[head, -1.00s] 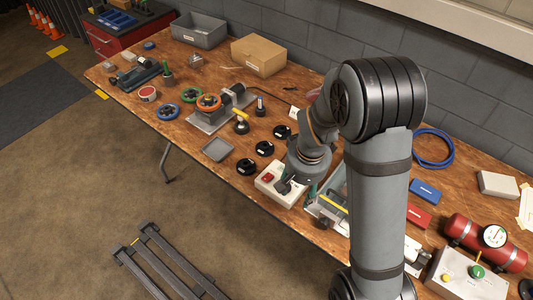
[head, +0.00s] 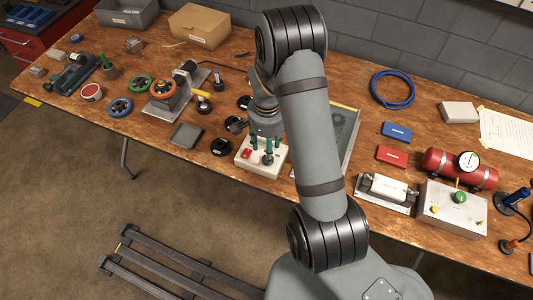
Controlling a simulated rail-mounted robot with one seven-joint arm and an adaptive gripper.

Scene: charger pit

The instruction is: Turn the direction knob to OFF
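A white control box (head: 248,165) sits near the front edge of the bench, with a red switch (head: 247,154) on its left side. A small dark knob (head: 267,159) stands on its right side; its label and pointer are too small to read. My gripper (head: 266,144) points down over the box. Its greenish fingertips show apart, just above and behind the dark knob. I cannot tell whether a finger touches the knob. My arm hides part of the bench behind the box.
A grey tray (head: 187,136) and a black puck (head: 221,147) lie left of the box. A grey-green panel (head: 343,125) lies close on its right. Farther right, a metal box (head: 437,213) carries a green knob (head: 460,197) beside a red tank (head: 440,161).

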